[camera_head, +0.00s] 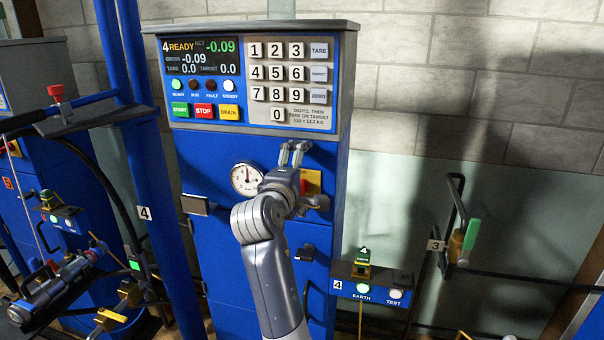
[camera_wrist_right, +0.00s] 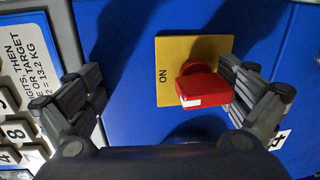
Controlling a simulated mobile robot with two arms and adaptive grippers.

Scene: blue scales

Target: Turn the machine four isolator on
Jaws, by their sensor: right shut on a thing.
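The machine four isolator is a red knob (camera_wrist_right: 203,86) on a yellow plate (camera_wrist_right: 172,55) on the blue cabinet front. The plate reads ON, seen sideways in the right wrist view. A white mark shows on the knob's near end. In the head view the yellow plate (camera_head: 314,181) is partly hidden behind my right gripper (camera_head: 292,152). In the wrist view one finger of this gripper is close against the knob's right side; the other shows to its left.
Above is a panel with a lit display (camera_head: 203,56) reading 4 READY and -0.09, and a keypad (camera_head: 290,75). A gauge (camera_head: 246,178) sits left of my gripper. An EARTH/TEST box (camera_head: 375,287) stands lower right. A green-handled lever (camera_head: 471,234) is further right.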

